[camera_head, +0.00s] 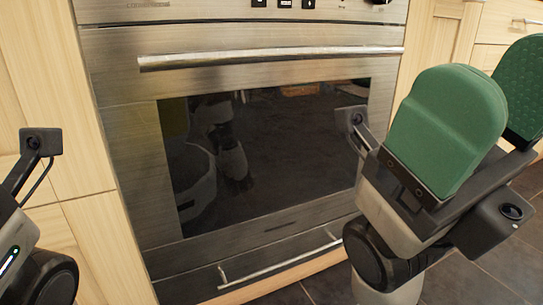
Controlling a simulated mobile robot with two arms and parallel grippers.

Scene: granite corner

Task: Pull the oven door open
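The stainless steel oven door (125,130) is in the middle of the head view and looks closed, with a dark glass window (285,150). Its long horizontal handle (270,57) runs across the top of the door. My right gripper (494,65) has green padded fingers that stand apart with nothing seen between them. It points up at the right, in front of the oven's right side and the cabinet, clear of the handle. Of my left arm only a dark wrist part shows at the left edge; its fingers are out of view.
A lower drawer with a thin bar handle (280,262) sits below the oven door. Control buttons (284,3) and a knob are above it. Light wood cabinets (45,100) flank the oven. Dark floor tiles (490,280) show at the lower right.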

